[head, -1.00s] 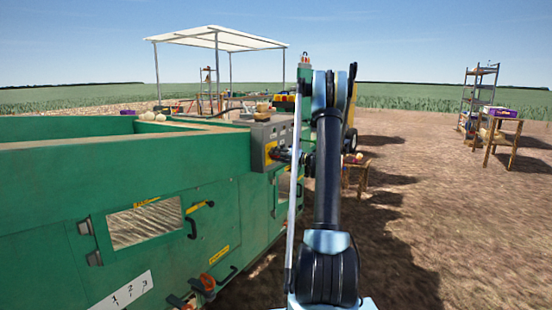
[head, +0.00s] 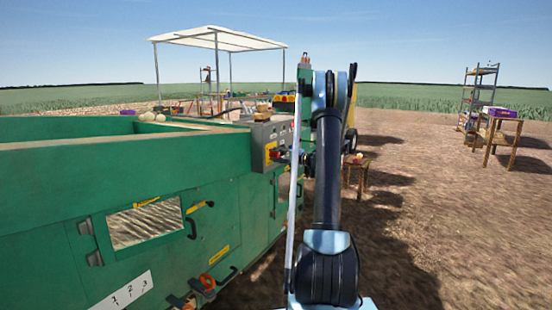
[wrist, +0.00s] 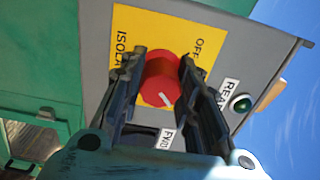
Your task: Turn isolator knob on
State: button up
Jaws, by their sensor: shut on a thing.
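The isolator knob (wrist: 160,80) is a red round knob with a white mark on a yellow plate (wrist: 195,24) lettered "ISOLA..." and "OFF". Its white mark points to the lower right in the wrist view. My gripper (wrist: 160,72) has a dark finger on each side of the knob and is shut on it. In the head view the grey control box (head: 262,132) with the yellow plate sits on the green machine's side, and my gripper (head: 280,156) reaches it from the right. The far side of the knob is hidden.
A green lamp (wrist: 241,103) and white labels are beside the yellow plate. The green machine (head: 110,170) fills the left, with black door handles sticking out. A small wooden stool (head: 357,172) stands beyond my arm. Open dirt ground lies to the right.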

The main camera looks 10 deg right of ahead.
jog(key=shift+d+f, duration=0.1)
dwell(0.3)
jog(key=o, duration=1.1)
jog(key=shift+c, duration=0.2)
jog(key=v, duration=1.2)
